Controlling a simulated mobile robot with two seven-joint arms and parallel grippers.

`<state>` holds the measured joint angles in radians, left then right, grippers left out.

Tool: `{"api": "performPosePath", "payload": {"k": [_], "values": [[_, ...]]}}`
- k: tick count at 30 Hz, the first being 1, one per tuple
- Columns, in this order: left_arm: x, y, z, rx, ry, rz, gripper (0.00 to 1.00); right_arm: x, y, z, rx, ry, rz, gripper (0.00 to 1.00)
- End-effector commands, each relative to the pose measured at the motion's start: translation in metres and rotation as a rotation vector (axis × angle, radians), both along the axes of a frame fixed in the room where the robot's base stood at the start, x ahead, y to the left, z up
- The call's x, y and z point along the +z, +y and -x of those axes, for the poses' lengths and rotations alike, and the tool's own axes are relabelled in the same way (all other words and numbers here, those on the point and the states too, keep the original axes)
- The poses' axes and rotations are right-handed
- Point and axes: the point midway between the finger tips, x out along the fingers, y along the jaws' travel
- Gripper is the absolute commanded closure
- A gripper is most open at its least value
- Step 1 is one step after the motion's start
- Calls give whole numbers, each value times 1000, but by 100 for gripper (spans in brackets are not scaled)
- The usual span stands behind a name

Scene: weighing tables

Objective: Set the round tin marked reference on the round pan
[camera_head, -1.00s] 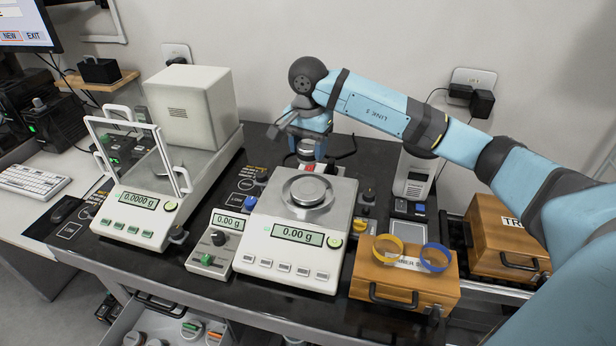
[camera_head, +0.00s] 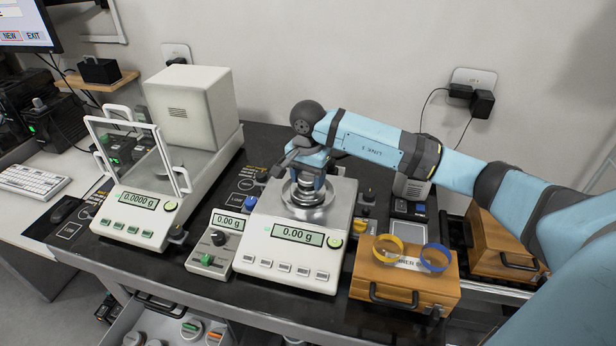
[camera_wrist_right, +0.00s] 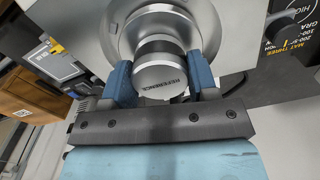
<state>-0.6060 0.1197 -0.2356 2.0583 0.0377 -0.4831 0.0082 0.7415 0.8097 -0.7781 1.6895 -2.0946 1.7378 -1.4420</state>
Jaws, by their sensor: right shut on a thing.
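The round tin (camera_wrist_right: 160,76) is a metal cylinder with the word REFERENCE on its pale end face. My right gripper (camera_head: 305,184) is shut on it, with a blue finger on each side, as the right wrist view shows. In the head view the gripper mostly hides the tin. The round pan (camera_head: 318,213) is a silver disc on the middle balance, and it shows behind the tin in the right wrist view (camera_wrist_right: 122,32). The gripper and tin are over the pan. I cannot tell whether the tin touches it. My left gripper is out of view.
The middle balance (camera_head: 290,262) reads 0.00 g. A glass-fronted balance (camera_head: 140,212) stands to its left, and a small box with a knob (camera_head: 213,248) between them. A wooden case (camera_head: 405,285) with yellow and blue rings is at the right.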

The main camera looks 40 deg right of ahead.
Motion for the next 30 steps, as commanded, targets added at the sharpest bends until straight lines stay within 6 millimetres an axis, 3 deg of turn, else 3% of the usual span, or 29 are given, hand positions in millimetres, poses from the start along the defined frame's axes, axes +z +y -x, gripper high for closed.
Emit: {"api": "performPosePath", "payload": {"k": [1,2,5,17,30], "values": [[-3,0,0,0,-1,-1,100,-3,0,0,0,0,0,71],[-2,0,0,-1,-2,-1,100,-3,0,0,0,0,0,44],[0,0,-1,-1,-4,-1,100,-2,0,0,0,0,0,21],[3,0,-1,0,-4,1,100,7,0,-1,0,-2,0,21],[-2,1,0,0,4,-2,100,95,0,-1,0,-4,0,21]]}}
